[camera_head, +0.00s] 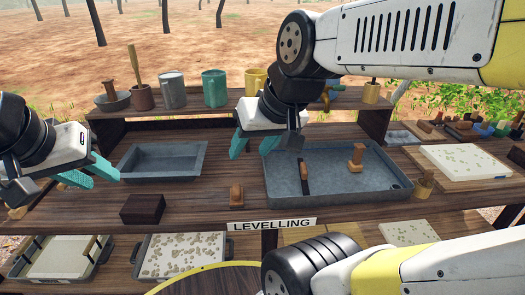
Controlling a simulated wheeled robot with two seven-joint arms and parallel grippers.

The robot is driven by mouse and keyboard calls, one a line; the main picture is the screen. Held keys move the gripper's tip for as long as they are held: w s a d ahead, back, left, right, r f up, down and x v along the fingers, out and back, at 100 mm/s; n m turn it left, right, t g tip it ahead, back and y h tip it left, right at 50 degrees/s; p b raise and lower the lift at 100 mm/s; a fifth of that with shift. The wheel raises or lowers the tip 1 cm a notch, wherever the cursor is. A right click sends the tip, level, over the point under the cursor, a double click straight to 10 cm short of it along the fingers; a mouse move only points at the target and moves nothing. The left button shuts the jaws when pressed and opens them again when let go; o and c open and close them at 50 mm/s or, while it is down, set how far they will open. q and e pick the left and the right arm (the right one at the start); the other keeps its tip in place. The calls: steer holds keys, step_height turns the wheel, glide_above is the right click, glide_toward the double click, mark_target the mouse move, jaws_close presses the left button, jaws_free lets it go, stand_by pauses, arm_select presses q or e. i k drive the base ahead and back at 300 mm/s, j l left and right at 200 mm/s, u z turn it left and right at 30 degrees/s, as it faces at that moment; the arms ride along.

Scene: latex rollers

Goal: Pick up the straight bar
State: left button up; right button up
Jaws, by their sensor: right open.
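A dark, narrow straight bar (304,178) lies inside the large grey tray (390,190), near its left side. My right gripper (237,138), with teal fingers, is open and empty above and to the left of the bar, apart from it. My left gripper (104,182), also with teal fingers, is at the far left, near the smaller empty grey tray (163,177). Its fingertips look apart with nothing between them. It is far from the bar.
A wooden-handled block (356,157) stands in the large tray. A small wooden piece (236,195) and a dark brown block (142,209) sit near the bench front. Mugs (214,88) line the back shelf. A speckled slab (465,161) lies at right.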

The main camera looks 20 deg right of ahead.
mark_target(303, 172)
steer(key=z, duration=1.2)
steer(key=u, duration=1.4)
steer(key=z, duration=1.4)
steer(key=i+l+u, duration=0.1)
steer(key=i+u, duration=0.2)
steer(key=i+l+u, duration=0.15)
steer(key=u, duration=0.2)
steer(key=i, duration=0.05)
